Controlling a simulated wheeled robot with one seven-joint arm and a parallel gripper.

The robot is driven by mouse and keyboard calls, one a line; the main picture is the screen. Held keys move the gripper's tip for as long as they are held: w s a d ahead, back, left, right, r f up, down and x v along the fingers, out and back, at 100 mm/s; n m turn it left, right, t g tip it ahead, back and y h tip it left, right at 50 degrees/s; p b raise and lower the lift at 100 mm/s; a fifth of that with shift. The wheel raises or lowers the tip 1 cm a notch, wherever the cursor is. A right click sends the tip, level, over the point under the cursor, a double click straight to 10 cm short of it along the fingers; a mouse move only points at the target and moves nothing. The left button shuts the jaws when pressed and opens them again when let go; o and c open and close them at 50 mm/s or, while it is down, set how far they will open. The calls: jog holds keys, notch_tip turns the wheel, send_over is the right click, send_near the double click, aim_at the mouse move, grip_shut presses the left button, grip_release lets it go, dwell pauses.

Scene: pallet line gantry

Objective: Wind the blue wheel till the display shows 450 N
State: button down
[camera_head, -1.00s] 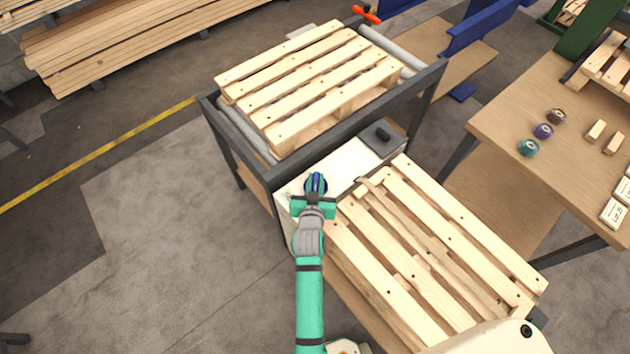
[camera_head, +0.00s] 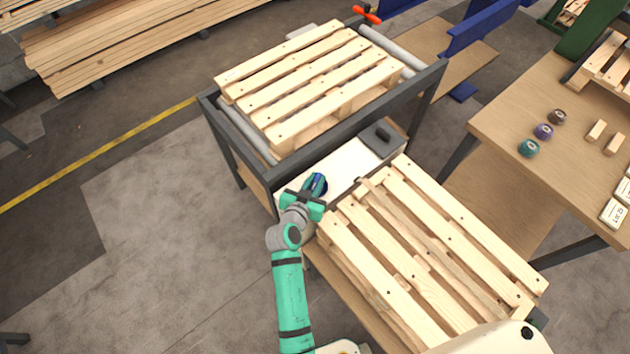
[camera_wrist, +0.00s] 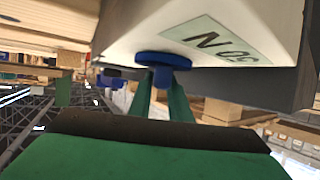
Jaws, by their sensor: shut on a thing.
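The blue wheel (camera_head: 319,182) sits at the left end of the pale panel on the conveyor frame. My gripper (camera_head: 314,190) is at the wheel, its fingers shut on it. The wheel also shows in the wrist view (camera_wrist: 162,60), with my green fingers (camera_wrist: 160,98) reaching up to it. Beside it is the display (camera_wrist: 212,38), a pale face seen tilted, reading what looks like "50 N"; any further digits are not clear. In the head view my gripper and wrist hide part of the wheel, and no reading can be made out.
A pallet (camera_head: 300,85) lies on the roller conveyor behind the panel. Stacked pallets (camera_head: 430,250) stand close at right. A dark block (camera_head: 382,138) sits at the panel's far end. A wooden bench (camera_head: 500,105) is further right. The floor at left is clear.

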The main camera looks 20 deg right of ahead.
jog(key=shift+s, duration=0.1)
jog(key=c, duration=1.6)
grip_release()
jog(key=shift+c, duration=0.2)
jog(key=shift+a, duration=0.1)
jog(key=v, duration=1)
jog(key=shift+s+a+r, duration=0.2)
jog(key=shift+s+r, duration=0.05)
jog(key=shift+f, duration=0.1)
